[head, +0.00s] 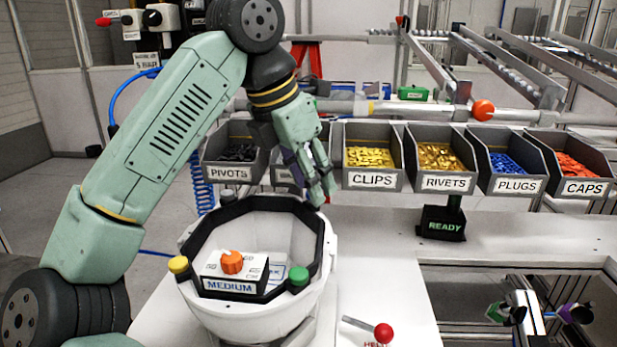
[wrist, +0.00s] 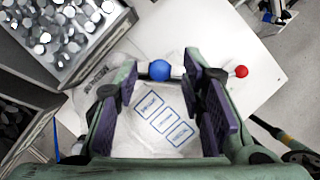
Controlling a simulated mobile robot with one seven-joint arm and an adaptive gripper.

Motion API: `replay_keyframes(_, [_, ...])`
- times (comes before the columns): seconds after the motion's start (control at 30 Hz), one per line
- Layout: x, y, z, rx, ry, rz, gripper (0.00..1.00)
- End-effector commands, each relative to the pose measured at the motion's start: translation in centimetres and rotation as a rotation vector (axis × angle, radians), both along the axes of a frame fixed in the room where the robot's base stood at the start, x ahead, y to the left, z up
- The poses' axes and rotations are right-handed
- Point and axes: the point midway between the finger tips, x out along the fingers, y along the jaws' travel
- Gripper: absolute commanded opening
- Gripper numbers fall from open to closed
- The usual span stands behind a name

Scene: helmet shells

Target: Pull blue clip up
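A round blue knob-like piece (wrist: 160,70), which may be the blue clip, sits at the edge of a pale shell surface (wrist: 150,135) in the wrist view. The surface carries several blue-outlined labels. My gripper (wrist: 161,82) is open, with one purple-padded finger on each side of the blue piece in the picture; nothing is visibly held. The depth gap cannot be told. In the head view my gripper (head: 322,190) points down by the far right rim of the white shell (head: 215,308) with its black rim. I cannot make out the blue piece there.
Labelled bins, including the clips bin (head: 372,181), stand right behind my gripper. A control box (head: 235,287) with an orange knob sits at the shell's front, between yellow and green buttons. A red-balled lever (head: 384,331) is at front right. The right bench is mostly clear.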

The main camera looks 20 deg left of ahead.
Motion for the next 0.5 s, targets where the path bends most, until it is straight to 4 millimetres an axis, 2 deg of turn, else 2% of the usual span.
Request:
replay_keyframes(0.23, [-0.2, 0.2, 0.7, 0.001, 0.001, 0.001, 0.37])
replay_keyframes(0.5, [-1.7, 1.0, 4.8, 0.002, -0.001, 0.004, 0.37])
